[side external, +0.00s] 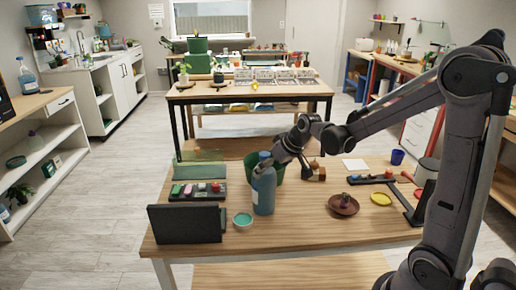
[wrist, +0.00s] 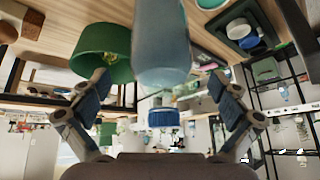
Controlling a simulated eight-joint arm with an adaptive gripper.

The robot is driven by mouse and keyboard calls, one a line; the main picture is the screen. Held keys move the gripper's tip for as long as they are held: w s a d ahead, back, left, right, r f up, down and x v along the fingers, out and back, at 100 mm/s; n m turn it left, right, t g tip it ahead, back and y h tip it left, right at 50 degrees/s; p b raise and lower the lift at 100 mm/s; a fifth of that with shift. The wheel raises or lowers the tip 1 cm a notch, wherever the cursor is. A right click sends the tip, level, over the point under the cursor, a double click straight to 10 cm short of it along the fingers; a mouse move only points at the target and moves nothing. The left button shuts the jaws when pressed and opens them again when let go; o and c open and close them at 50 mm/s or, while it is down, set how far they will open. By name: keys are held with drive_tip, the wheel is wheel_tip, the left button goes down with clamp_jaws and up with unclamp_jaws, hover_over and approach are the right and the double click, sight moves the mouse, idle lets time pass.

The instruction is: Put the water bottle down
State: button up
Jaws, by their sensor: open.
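The water bottle (side external: 264,193) is blue-grey and stands upright on the wooden table (side external: 300,233). My gripper (side external: 272,164) is at the bottle's upper part in the side view. In the wrist view, which looks upside down, my gripper (wrist: 158,82) is open, with one finger on each side of the bottle (wrist: 161,45). The bottle's blue cap (wrist: 163,117) points towards the palm. Gaps show between the fingers and the bottle there. The bottle's base is out of the wrist view.
A green pot (side external: 279,172) stands close behind the bottle. A teal-topped dish (side external: 243,219) and a dark upright panel (side external: 187,224) are to its left, before a tray of small pots (side external: 181,196). A brown saucer (side external: 343,205) is to the right; bare table lies between.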

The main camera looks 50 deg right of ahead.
drive_tip(key=v, duration=0.6)
drive_tip(key=s+a+n, duration=0.2)
drive_tip(key=s+a, duration=1.1)
drive_tip(key=s, duration=0.1)
drive_tip(key=shift+f+t+y, duration=0.15)
drive_tip(key=shift+t+y, duration=0.15)
drive_tip(key=shift+w, duration=0.1)
idle(0.5)
